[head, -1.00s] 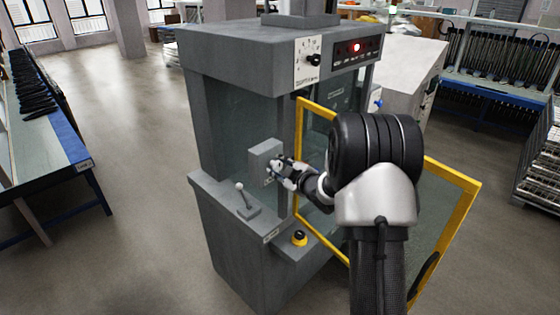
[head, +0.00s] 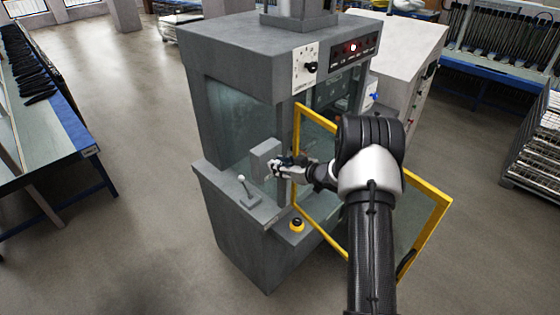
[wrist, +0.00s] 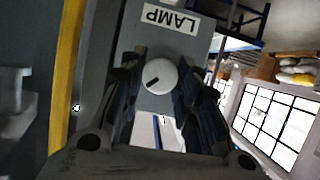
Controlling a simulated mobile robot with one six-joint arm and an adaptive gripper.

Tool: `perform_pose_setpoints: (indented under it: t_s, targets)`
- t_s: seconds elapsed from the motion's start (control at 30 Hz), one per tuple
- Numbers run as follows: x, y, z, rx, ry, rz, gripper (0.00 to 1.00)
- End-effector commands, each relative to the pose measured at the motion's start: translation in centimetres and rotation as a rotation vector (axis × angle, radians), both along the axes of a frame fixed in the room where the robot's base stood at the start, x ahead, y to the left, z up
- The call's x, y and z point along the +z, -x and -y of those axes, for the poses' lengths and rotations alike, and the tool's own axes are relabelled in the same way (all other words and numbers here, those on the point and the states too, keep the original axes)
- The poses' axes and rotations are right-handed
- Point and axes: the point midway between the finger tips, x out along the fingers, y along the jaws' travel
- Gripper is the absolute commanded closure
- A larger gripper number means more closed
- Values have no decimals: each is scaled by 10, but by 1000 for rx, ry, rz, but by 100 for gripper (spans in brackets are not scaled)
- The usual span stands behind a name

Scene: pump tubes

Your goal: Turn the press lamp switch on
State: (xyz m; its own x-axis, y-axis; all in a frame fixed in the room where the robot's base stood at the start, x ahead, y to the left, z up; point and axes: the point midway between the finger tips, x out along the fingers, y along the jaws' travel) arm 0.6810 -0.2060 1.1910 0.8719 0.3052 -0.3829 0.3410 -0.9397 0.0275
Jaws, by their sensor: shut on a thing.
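The lamp switch is a round white knob (wrist: 161,76) with a dark pointer line, on a grey box. A LAMP label (wrist: 170,18) sits above it in the wrist view. The pointer slants to the lower left in that view. In the head view the switch box (head: 263,159) stands on the press (head: 235,65) front, beside the open door. My gripper (head: 279,166) is at that box; its dark fingers (wrist: 158,88) sit on both sides of the knob, shut on it. The knob is too small to read in the head view.
The yellow-framed door (head: 428,222) stands open around my arm. A lever (head: 246,190) and a yellow-ringed black button (head: 297,225) are on the press ledge. Floor on the left is clear.

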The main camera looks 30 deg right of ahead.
Motion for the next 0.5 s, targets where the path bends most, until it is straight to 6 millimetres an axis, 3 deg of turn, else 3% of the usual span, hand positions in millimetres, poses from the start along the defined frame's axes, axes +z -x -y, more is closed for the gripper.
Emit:
perform_pose_setpoints:
  t_s: [0.5]
  targets:
    - [0,0,0,0,-42,-14,94]
